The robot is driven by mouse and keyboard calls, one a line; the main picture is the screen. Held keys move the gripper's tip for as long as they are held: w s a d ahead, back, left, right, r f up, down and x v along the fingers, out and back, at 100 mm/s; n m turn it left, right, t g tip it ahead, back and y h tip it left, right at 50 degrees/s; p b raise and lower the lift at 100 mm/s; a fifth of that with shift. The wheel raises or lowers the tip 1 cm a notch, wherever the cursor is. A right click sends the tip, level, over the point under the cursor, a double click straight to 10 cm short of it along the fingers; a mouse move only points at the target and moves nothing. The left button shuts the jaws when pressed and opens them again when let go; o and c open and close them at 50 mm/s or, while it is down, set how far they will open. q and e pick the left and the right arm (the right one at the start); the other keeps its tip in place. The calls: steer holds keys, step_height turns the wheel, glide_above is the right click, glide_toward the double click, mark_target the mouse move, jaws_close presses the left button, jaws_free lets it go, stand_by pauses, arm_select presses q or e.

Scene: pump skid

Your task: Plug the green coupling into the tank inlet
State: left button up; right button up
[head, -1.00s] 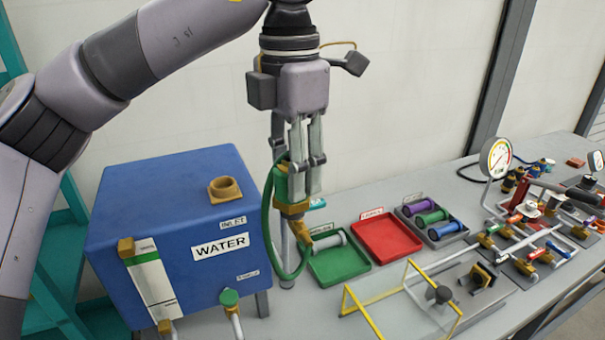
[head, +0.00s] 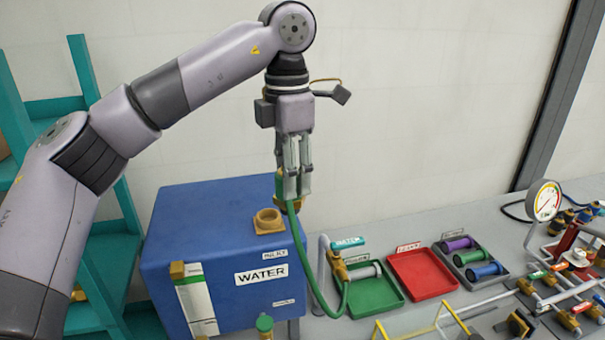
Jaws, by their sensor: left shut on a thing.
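The blue water tank (head: 215,258) stands at the left, with a brass inlet ring (head: 268,221) on its top. My left gripper (head: 293,190) points down and is shut on the green coupling (head: 281,186), whose brass lower end shows below the fingers. The fingers hide part of the coupling. It is held up near the tank's right edge, just right of the inlet and apart from it. A green hose (head: 312,275) hangs from the coupling and curves down to the brass valve fitting on the bench. My right gripper is out of view.
On the bench (head: 420,222) sit a green tray (head: 388,304), a red tray (head: 421,276) and a dark tray with coloured cylinders (head: 470,257). A pressure gauge (head: 544,200) and pipework stand at the right. Teal shelving (head: 105,250) is behind my left arm.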

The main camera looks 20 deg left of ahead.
arm_select(q)
steer(key=w+a+p, duration=0.3)
steer(key=w+a, duration=0.2)
steer(key=a, duration=0.2)
steer(key=shift+w, duration=0.2)
steer(key=shift+r, duration=0.1)
